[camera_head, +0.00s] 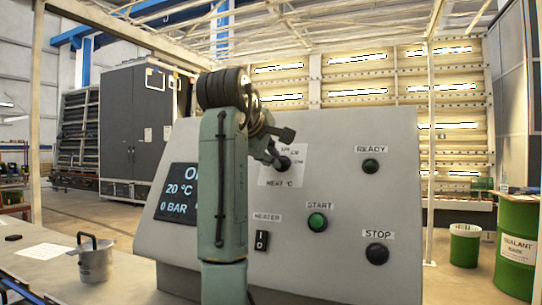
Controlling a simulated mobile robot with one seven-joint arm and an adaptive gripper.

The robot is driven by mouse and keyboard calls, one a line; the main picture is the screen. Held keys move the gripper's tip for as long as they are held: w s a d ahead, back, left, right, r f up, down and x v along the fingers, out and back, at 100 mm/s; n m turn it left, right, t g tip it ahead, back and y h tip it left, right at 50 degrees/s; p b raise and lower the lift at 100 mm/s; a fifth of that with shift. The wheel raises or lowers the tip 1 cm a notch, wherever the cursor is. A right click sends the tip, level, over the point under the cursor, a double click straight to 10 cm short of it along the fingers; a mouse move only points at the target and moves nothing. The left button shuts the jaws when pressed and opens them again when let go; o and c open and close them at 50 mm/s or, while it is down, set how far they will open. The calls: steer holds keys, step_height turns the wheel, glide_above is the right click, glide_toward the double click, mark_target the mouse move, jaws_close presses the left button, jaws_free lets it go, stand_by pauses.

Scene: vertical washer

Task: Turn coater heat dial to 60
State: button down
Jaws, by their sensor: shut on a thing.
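The heat dial (284,164) is a small dark knob on a white scale plate marked HEAT °C, on the sloped grey control panel (335,150). My gripper (277,157) is at the dial, shut on it. My green arm and the dark gripper parts cover the left of the scale plate and part of the knob. The dial's pointer and the small scale numbers are too small to read. The dark display (180,193) shows 20 °C and 0 BAR; my arm covers its right part.
The panel also has a READY lamp (370,166), a green START button (317,222), a black STOP button (377,253) and a HEATER switch (262,241). A metal pot (95,262) stands on the table at left. Green drums (517,240) stand at right.

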steer(key=c, duration=1.7)
jaws_free()
steer(key=v, duration=1.2)
